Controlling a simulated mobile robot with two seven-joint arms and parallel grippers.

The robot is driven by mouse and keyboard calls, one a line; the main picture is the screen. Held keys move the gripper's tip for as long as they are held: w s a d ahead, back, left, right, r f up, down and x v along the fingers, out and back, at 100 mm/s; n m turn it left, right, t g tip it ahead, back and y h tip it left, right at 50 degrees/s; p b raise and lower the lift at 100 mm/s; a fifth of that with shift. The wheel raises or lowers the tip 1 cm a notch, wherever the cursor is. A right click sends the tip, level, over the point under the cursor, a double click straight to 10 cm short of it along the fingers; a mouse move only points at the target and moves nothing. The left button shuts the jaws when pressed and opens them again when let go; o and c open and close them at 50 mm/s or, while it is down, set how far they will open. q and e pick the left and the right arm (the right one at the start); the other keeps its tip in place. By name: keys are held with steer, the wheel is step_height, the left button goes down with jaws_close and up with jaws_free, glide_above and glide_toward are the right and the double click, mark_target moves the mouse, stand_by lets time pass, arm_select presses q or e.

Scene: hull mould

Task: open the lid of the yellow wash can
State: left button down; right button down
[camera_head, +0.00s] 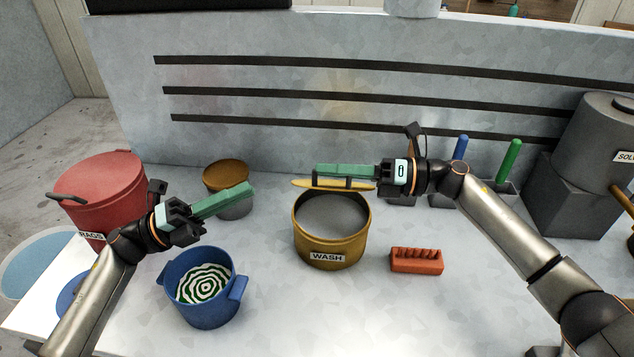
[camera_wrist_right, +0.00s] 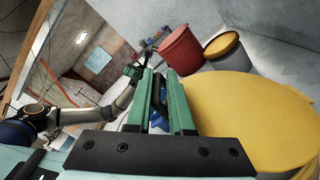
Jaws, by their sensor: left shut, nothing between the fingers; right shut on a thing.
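The yellow wash can (camera_head: 332,249), labelled WASH, stands mid-table with its grey inside showing. Its yellow lid (camera_head: 300,184) is raised at the back of the rim and appears nearly edge-on in the head view. I cannot tell whether it touches the rim. My right gripper (camera_head: 318,171) is shut on the lid's dark handle. In the right wrist view the handle (camera_wrist_right: 159,90) sits between the green fingers, beside the broad yellow lid (camera_wrist_right: 245,115). My left gripper (camera_head: 252,187) is shut and empty, above and behind the blue pot.
The blue pot (camera_head: 210,315) with a green-and-white spiral inside stands front left. A red RAGS bin (camera_head: 108,180) and a brown-topped grey can (camera_head: 226,174) stand behind. An orange block (camera_head: 416,261) lies right of the wash can. A grey solvent container (camera_head: 597,135) stands far right.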

steer(key=shift+s+a+r, duration=0.2)
arm_select(q)
steer(key=w+d+m+g+y, duration=0.1)
steer(key=d, duration=0.5)
steer(key=w+d+f+g+y, duration=0.1)
steer(key=w+d+g+y, duration=0.1)
steer(key=d, duration=0.5)
steer(key=shift+w+f+m, duration=0.25)
steer(key=shift+f+m, duration=0.05)
steer(key=shift+m, duration=0.1)
steer(key=shift+d, duration=0.1)
